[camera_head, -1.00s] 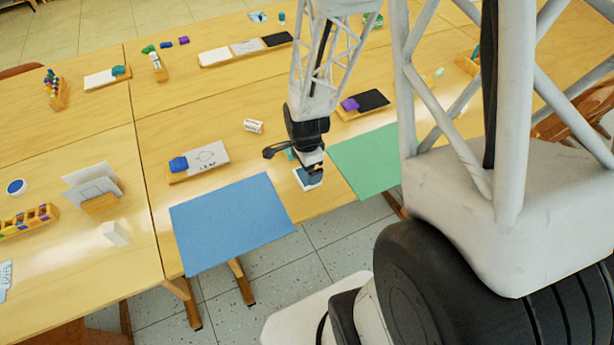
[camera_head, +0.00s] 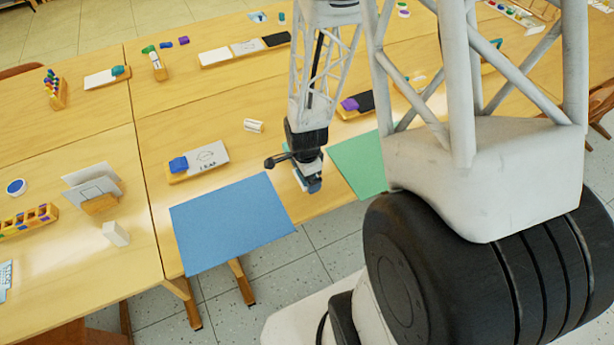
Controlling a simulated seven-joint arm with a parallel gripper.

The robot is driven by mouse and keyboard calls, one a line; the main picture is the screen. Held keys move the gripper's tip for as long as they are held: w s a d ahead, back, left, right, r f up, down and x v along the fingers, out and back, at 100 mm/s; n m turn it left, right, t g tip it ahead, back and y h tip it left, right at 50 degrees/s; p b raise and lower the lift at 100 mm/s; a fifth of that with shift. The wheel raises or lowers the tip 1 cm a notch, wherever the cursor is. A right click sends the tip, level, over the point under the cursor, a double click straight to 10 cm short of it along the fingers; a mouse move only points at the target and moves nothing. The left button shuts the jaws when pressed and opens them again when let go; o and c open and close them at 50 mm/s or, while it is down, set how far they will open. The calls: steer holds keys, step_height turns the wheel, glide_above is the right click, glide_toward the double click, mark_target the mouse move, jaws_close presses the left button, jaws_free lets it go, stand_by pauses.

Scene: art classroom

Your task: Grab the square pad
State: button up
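The square pad (camera_head: 299,180) is a small white-edged piece with a blue inside. It is on the table between the blue mat (camera_head: 232,222) and the green mat (camera_head: 358,167), near the front edge. My gripper (camera_head: 311,185) is low over it and hides most of it; a white edge shows at its left. A blue patch shows at the fingertips, and I cannot tell whether it belongs to the pad or to the gripper. Whether the fingers are open or closed on the pad is too small to see.
A small white block (camera_head: 254,126) lies behind my gripper. A board with a blue eraser (camera_head: 178,164) lies to the left. A round blue pad (camera_head: 16,187) is at the far left. My arm covers the right side of the table.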

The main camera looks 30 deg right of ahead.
steer(key=shift+c, duration=0.5)
steer(key=c, duration=0.7)
steer(key=shift+r, duration=0.15)
steer(key=shift+r, duration=1.7)
steer(key=s+a+r, duration=0.1)
steer(key=s+a, duration=0.1)
steer(key=s, duration=1.3)
steer(key=shift+s+a+r, duration=0.15)
steer(key=shift+s+a, duration=0.1)
steer(key=shift+s, duration=0.15)
